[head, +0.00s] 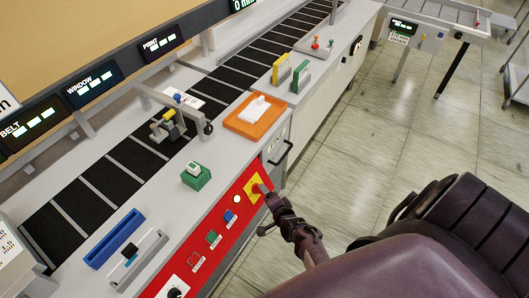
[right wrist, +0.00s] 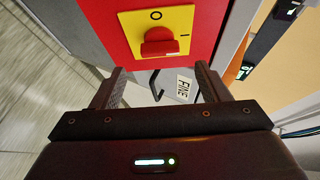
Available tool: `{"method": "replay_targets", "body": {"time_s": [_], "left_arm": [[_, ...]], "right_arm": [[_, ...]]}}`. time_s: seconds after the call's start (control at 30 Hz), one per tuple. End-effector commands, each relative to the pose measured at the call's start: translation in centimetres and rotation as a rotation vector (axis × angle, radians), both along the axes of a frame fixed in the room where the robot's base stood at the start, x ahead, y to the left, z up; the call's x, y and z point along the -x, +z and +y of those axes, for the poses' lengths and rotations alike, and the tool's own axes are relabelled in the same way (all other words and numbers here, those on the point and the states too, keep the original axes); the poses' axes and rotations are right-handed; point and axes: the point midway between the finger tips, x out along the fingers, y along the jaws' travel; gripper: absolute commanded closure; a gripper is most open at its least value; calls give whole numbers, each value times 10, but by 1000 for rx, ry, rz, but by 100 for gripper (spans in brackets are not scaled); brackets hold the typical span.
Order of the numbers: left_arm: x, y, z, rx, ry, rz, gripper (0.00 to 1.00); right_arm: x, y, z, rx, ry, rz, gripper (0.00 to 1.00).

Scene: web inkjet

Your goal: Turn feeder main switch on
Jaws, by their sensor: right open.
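The feeder main switch is a red rotary knob (head: 259,188) on a yellow plate (head: 251,190), set in the red front panel. In the right wrist view the knob (right wrist: 159,43) sits on the yellow plate (right wrist: 177,22), marked O at the top and I at the right. I cannot tell which mark the knob points to. My right gripper (head: 264,212) is close in front of the switch, fingers apart and empty. In the wrist view its fingers (right wrist: 158,80) stand to either side below the knob, apart from it. My left gripper is not in view.
The red panel (head: 208,219) also carries several coloured buttons and a lower-left dial (head: 173,288). A black handle (head: 281,153) sticks out near the switch. An orange tray (head: 240,122) and green block (head: 196,178) stand on the counter. Tiled floor (head: 330,170) is free at the right.

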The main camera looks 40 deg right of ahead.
Motion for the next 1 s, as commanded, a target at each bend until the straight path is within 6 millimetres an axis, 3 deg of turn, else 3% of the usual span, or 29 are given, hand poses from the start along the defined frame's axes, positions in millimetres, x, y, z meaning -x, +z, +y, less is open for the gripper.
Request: {"method": "replay_targets", "body": {"time_s": [0.03, 0.2, 0.8, 0.9, 1.0], "left_arm": [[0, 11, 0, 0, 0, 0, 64], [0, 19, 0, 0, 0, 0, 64], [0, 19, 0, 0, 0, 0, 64], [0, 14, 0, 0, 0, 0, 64], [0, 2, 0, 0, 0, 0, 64]], "right_arm": [[7, 8, 1, 0, 0, 2, 31], [20, 11, 3, 0, 0, 0, 31], [22, 10, 4, 1, 0, 0, 31], [26, -2, 10, 19, 28, 27, 31], [39, -38, 29, 85, 117, 110, 31]]}}
